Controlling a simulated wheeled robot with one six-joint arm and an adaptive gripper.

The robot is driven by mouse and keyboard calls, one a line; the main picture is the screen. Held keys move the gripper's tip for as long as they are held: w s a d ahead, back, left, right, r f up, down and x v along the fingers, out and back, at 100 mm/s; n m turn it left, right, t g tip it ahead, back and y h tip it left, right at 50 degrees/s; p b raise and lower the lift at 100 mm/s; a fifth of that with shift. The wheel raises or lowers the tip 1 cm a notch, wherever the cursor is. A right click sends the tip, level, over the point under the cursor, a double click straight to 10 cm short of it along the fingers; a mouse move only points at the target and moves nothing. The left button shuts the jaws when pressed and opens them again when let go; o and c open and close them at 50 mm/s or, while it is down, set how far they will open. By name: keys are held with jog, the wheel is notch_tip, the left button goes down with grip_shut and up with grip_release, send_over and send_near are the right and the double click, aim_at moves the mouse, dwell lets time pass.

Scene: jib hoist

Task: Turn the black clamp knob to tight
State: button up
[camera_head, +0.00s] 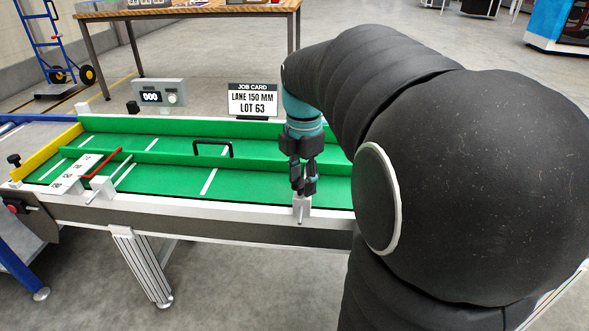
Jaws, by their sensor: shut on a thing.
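My gripper (304,190) points down at the front rail of the green conveyor, right of the picture's middle. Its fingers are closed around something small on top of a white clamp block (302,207). The black clamp knob there is hidden between the dark fingers, so I cannot see its turn or how tight it is. Another black knob (13,159) stands at the conveyor's far left end, apart from my gripper. A green lane guide (175,158) with a black handle (212,143) runs along the belt.
A second white block (102,188) sits on the front rail at left, near a white scale plate (80,172) and a red pointer (104,162). A job card (253,101) reading "LANE 150 MM LOT 63" and a display box (158,94) stand behind the belt.

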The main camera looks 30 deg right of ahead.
jog(key=m+p, duration=0.2)
jog(key=m, duration=0.4)
jog(key=shift+s+p, duration=0.1)
jog(key=shift+p, duration=0.3)
jog(key=m+p, duration=0.2)
jog(key=m, duration=0.4)
jog(key=shift+m, duration=0.4)
jog(key=m+p, duration=0.2)
jog(key=m, duration=0.4)
jog(key=m+p, duration=0.1)
jog(key=m, duration=0.6)
jog(key=shift+f, duration=0.1)
jog(key=shift+m, duration=0.3)
jog(key=o, duration=1.1)
jog(key=shift+o, duration=0.2)
